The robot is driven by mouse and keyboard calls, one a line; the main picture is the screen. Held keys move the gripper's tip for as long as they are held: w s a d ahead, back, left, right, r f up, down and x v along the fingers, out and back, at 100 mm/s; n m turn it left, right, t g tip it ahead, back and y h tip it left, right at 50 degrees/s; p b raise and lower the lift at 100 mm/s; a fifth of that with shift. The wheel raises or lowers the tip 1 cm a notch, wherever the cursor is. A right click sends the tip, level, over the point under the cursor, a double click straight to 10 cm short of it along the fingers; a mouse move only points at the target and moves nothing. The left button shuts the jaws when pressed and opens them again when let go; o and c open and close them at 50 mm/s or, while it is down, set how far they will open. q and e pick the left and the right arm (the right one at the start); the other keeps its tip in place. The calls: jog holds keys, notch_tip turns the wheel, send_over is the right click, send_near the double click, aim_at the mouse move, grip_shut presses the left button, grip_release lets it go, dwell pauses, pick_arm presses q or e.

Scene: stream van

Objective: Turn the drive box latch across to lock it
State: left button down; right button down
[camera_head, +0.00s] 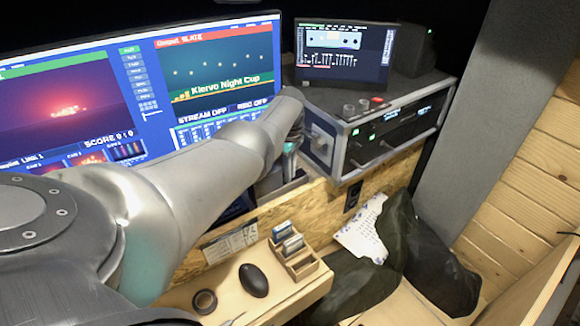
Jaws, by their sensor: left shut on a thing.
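My left arm comes in from the left and reaches over the desk to the left end of the rack case. My left gripper (291,148) is mostly hidden behind its own wrist, low in front of the screens. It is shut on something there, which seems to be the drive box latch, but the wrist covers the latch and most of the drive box. I cannot tell which way the latch is turned. My right gripper is not in view.
The metal-edged rack case (345,165) stands close to the right of the gripper, with a small monitor (342,52) on top. A wide screen (215,65) stands behind my arm. Below are a wooden card holder (301,267), a mouse (253,280) and a tape roll (204,301).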

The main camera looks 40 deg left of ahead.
pick_arm(q)
jog(key=shift+s+m+p, duration=0.15)
jog(key=shift+m+p, duration=0.2)
jog(key=shift+m, duration=0.75)
jog(key=c, duration=0.9)
grip_release()
jog(key=shift+f, duration=0.1)
jog(key=shift+s, duration=0.1)
